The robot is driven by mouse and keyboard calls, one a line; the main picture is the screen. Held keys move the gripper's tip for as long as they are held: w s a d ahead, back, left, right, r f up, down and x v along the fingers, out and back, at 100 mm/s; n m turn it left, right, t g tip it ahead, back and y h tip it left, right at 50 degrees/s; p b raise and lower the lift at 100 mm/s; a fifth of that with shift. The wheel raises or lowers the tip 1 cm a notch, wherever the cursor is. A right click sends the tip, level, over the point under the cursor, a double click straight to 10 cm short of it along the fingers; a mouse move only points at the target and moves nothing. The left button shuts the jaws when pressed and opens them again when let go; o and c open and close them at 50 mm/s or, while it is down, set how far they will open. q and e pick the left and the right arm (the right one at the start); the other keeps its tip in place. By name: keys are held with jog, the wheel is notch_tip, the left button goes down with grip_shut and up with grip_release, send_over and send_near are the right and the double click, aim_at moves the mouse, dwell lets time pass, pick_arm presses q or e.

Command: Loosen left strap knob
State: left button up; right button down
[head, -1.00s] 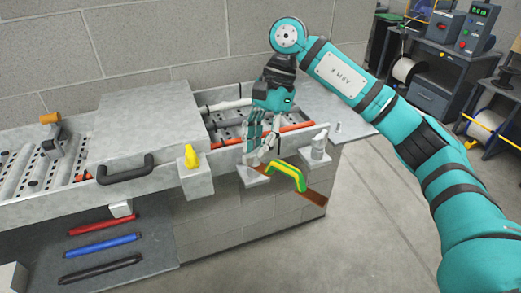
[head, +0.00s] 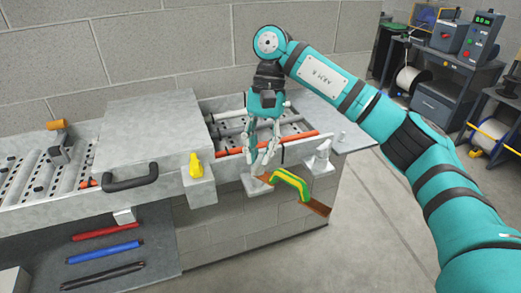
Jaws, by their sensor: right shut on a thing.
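My right gripper (head: 263,157) reaches down over the front rail of the conveyor frame, fingers closed on a knob that they mostly hide. The knob sits at a pale grey bracket (head: 257,187) on the front wall. A similar grey bracket with an upright pale knob (head: 321,155) stands to the right, untouched. A yellow knob (head: 195,166) sits on a grey block (head: 200,190) to the left. I cannot read any label saying which knob is the left strap one. My left gripper is not in view.
A green and yellow curved handle (head: 291,183) lies just right of the gripper, close to the fingers. A grey cover (head: 150,135) with a black handle (head: 130,178) is at left. Red, blue and black bars lie on a low shelf (head: 160,265). Open floor lies at right.

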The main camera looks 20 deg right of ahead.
jog(key=c, duration=1.3)
grip_release()
jog(key=shift+c, duration=0.2)
jog(key=v, duration=1.2)
